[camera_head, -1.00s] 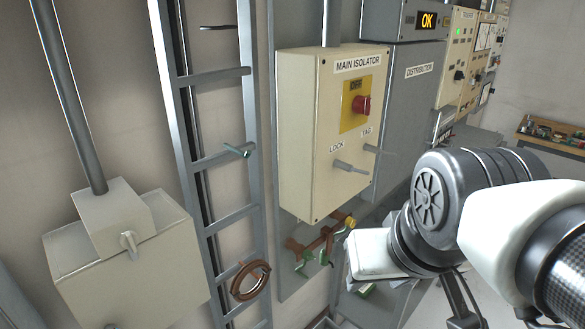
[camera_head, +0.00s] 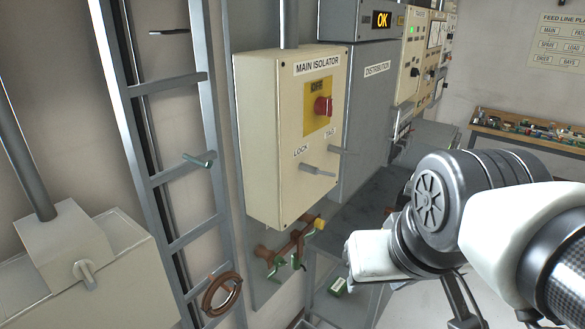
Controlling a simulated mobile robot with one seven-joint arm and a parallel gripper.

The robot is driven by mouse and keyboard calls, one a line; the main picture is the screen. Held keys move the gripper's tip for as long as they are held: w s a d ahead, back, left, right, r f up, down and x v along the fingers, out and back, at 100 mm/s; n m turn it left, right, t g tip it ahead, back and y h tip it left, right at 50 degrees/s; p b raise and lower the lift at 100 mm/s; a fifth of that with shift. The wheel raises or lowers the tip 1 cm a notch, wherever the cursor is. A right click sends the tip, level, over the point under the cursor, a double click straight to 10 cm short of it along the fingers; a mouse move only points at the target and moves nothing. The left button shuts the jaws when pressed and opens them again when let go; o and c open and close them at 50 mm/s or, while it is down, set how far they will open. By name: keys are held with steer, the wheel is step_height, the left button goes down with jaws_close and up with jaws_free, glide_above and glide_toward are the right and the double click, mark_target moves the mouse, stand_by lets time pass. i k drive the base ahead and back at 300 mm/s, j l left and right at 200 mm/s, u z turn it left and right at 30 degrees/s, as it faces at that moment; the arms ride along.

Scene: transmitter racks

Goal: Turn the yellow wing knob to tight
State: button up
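A small yellow knob (camera_head: 319,223) sits at the right end of a brown copper-coloured bar (camera_head: 289,244) low on the wall panel, below the main isolator box. Its wings are too small to make out, and so is any tight marking. My gripper (camera_head: 369,260) shows only as a white block at the end of my arm, right of and a little below the knob in the picture. It looks apart from the knob. Its fingers are hidden, so I cannot see whether they are open or hold anything.
The isolator box (camera_head: 265,140) with a red switch (camera_head: 323,107) and protruding levers overhangs the bar. Green clamps hang from the bar. A cable ladder (camera_head: 180,165) with a brown ring (camera_head: 222,296) stands left. A grey distribution cabinet (camera_head: 362,110) stands behind. A bench (camera_head: 530,137) is far right.

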mark_target(319, 224)
steer(key=i+l+u, duration=0.15)
steer(key=l+u, duration=0.15)
steer(key=i+l+u, duration=0.1)
steer(key=l+u, duration=0.55)
steer(key=i+l, duration=0.05)
